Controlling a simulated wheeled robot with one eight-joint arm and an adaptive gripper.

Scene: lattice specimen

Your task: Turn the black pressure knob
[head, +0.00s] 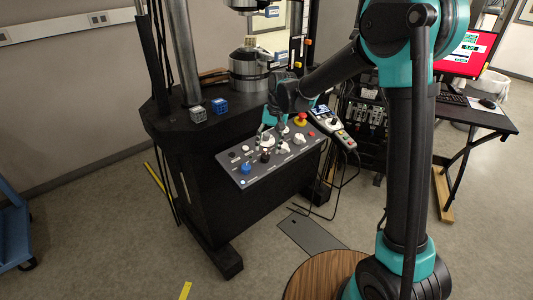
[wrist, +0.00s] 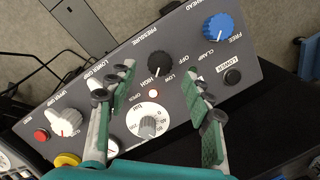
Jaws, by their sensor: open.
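The black pressure knob (wrist: 160,65) stands on the dark control panel (wrist: 191,48), between the PRESSURE lettering and the OFF, LOW and HIGH marks. In the head view the black knob (head: 265,157) is near the panel's front edge, right of the blue knob. My gripper (wrist: 161,78) is open, with one green-padded finger on each side of the knob in the wrist view. The fingers look apart from the knob; their height above the panel is hard to tell. In the head view my gripper (head: 271,135) hangs over the panel just behind the knob.
A red emergency stop (head: 300,119) sits at the panel's far right. Steel columns (head: 182,50) rise behind.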

